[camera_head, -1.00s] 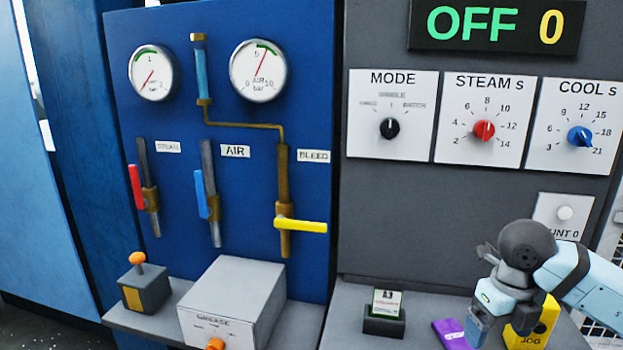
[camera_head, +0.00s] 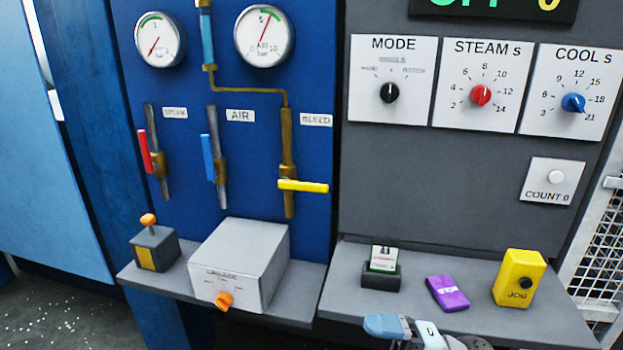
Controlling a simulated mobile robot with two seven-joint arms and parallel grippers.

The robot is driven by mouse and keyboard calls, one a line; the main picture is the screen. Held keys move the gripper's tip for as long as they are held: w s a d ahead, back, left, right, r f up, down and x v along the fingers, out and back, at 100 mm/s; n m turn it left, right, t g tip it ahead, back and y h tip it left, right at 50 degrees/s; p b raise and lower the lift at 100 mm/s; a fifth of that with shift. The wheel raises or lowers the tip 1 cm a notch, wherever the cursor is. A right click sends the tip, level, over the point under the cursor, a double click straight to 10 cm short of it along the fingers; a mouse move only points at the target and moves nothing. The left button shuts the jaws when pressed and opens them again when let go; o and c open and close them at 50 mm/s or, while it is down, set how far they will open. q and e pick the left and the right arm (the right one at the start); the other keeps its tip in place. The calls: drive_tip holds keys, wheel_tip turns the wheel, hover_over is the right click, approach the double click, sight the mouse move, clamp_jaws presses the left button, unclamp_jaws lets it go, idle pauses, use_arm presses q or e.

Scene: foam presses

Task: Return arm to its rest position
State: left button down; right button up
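Part of my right arm and gripper (camera_head: 432,338) shows at the bottom edge, in front of the right shelf. It is cut off by the frame, and its fingers cannot be made out well enough to tell open from shut. It is apart from the yellow JOG box (camera_head: 519,279) and the purple item (camera_head: 447,293), which lie on the right shelf. My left gripper is not in view.
The right shelf (camera_head: 345,301) also bears a card in a dark holder (camera_head: 380,276). The left shelf bears a grey box with an orange knob (camera_head: 238,262) and a small box with an orange-topped lever (camera_head: 154,248). Valves, gauges and dials (camera_head: 480,95) cover the panels behind.

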drive_tip(key=w+d+f+m+t+h, duration=0.1)
drive_tip(key=d+f+m+t+h, duration=0.2)
drive_tip(key=f+m+t+h, duration=0.65)
drive_tip(key=w+d+f+m+t+h, duration=0.1)
drive_tip(key=d+f+m+t+h, duration=0.2)
drive_tip(key=m+t, duration=0.75)
drive_tip(key=s+d+f+m+g+h, duration=0.2)
drive_tip(key=s+f+m+g, duration=0.4)
drive_tip(key=f, duration=0.3)
drive_tip(key=s+d+f+m+g+h, duration=0.2)
drive_tip(key=s+f+m+g, duration=0.3)
drive_tip(key=s+f, duration=0.25)
use_arm(q)
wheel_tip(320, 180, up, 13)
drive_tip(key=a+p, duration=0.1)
drive_tip(key=p, duration=1.4)
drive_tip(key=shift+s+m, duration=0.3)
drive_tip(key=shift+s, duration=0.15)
use_arm(e)
wheel_tip(320, 180, up, 12)
drive_tip(key=d+t, duration=0.1)
drive_tip(key=shift+w+r+n, duration=0.15)
drive_tip(key=shift+r+n, duration=0.1)
drive_tip(key=shift+n, duration=0.05)
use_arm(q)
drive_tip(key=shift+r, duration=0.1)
use_arm(e)
drive_tip(key=shift+h, duration=0.25)
